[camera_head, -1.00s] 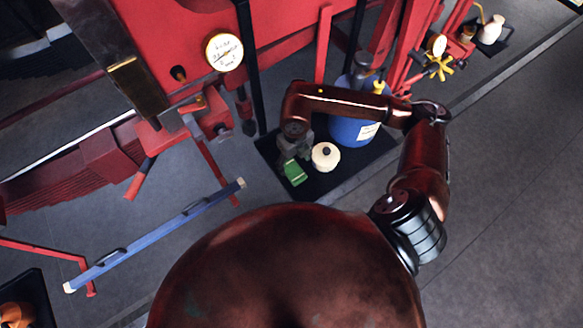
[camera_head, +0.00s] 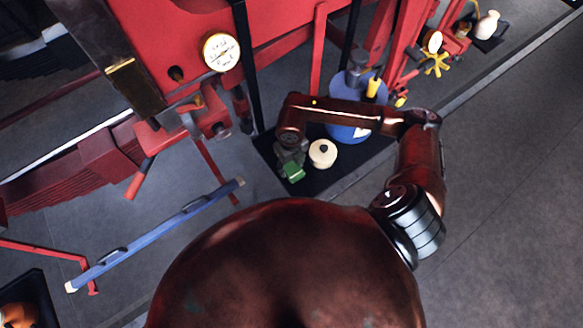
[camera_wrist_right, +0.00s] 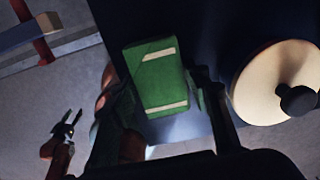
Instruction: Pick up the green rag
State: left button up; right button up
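The green rag (camera_head: 293,173) is a small folded block with pale bands, lying on the black tray (camera_head: 335,183). In the right wrist view the rag (camera_wrist_right: 157,80) fills the middle. My right gripper (camera_head: 291,164) is down over it in the head view and hides part of it. In the wrist view my right gripper's fingers (camera_wrist_right: 160,88) stand on either side of the rag, apart and close to its edges; firm contact cannot be made out. My left gripper (camera_wrist_right: 72,124) shows small at the lower left of the wrist view with its fingers apart; it is not visible in the head view.
A cream round pot with a dark knob (camera_head: 322,153) stands close right of the rag. A blue container (camera_head: 349,117) is behind it, under my right arm. A blue bar (camera_head: 160,232) is at left, and red machinery (camera_head: 290,38) rises behind. Floor at right is clear.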

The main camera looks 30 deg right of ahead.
aim_at(291, 167)
jog(key=c, duration=0.6)
jog(key=shift+r, duration=0.45)
notch_tip(291, 167, up, 2)
jog(key=shift+w+r+b, duration=0.1)
jog(key=shift+b, duration=0.4)
jog(key=s+r, duration=0.1)
jog(key=r, duration=0.1)
jog(key=s+r, duration=0.1)
jog(key=s, duration=0.1)
jog(key=s+r, duration=0.2)
jog(key=shift+a+r, duration=0.25)
jog(key=shift+r, duration=0.1)
jog(key=shift+s+a+r+p, duration=0.15)
jog(key=shift+s+r+p, duration=0.4)
jog(key=shift+s, duration=0.95)
jog(key=shift+s+a+r+p, duration=0.2)
jog(key=shift+s+r, duration=0.7)
jog(key=shift+s, duration=0.65)
jog(key=shift+s+a+r+p, duration=0.15)
jog(key=shift+s+r+p, duration=0.4)
jog(key=shift+s, duration=0.95)
